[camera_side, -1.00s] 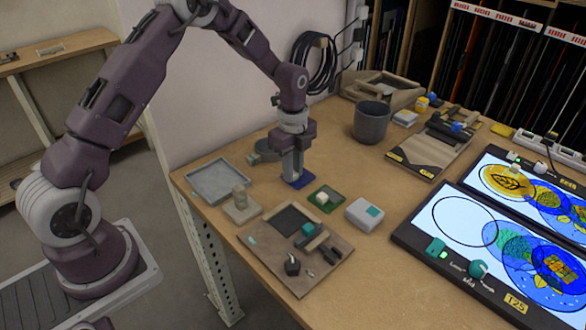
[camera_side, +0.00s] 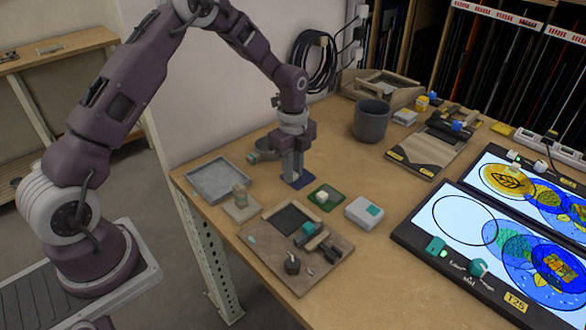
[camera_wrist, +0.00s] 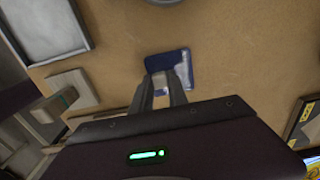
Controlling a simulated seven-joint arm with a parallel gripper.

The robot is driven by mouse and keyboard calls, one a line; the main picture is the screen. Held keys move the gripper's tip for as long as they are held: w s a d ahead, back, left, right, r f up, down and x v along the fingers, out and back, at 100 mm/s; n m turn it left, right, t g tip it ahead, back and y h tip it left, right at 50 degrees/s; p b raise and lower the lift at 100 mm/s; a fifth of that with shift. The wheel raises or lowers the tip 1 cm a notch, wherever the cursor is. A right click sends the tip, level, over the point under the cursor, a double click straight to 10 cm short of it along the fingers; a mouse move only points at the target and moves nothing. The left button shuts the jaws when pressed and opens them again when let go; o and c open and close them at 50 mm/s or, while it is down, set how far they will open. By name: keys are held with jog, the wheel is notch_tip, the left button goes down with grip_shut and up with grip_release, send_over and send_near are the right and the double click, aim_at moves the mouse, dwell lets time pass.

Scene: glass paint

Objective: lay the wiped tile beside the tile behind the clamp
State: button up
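A small dark blue tile (camera_side: 299,180) lies flat on the bench in the side view. It also shows in the wrist view (camera_wrist: 181,56), with a pale patch on its right part. My gripper (camera_side: 294,178) points straight down with its fingertips right at this tile. In the wrist view my fingers (camera_wrist: 163,78) reach over the tile's near edge. I cannot tell whether they close on anything. A green tile (camera_side: 337,199) with a whitish block on it lies to the right. A wooden board (camera_side: 310,272) carries a teal-knobbed clamp (camera_side: 308,229) in front of the green tile.
A grey tray (camera_side: 218,183) and a block on a pale base (camera_side: 241,207) stand left. A white box with a teal patch (camera_side: 364,213) is right of the green tile. A dark cup (camera_side: 371,122) stands behind. Lit panels (camera_side: 463,220) fill the right. Bench behind the green tile is clear.

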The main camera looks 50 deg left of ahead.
jog(key=o, duration=0.5)
jog(key=shift+r, duration=0.1)
jog(key=s+d+r+n+t, duration=0.1)
jog(key=s+r+n, duration=0.25)
jog(key=r, duration=0.65)
jog(key=s+d+r+n+t, duration=0.15)
jog(key=s+r, duration=0.35)
jog(key=r, duration=0.5)
jog(key=s+d+r+n+t, duration=0.1)
jog(key=s+d+r+n, duration=0.1)
jog(key=s+n, duration=0.4)
jog(key=s+d+r+n+t, duration=0.2)
jog(key=s+n, duration=0.5)
jog(key=s, duration=0.8)
jog(key=shift+s+r, duration=0.35)
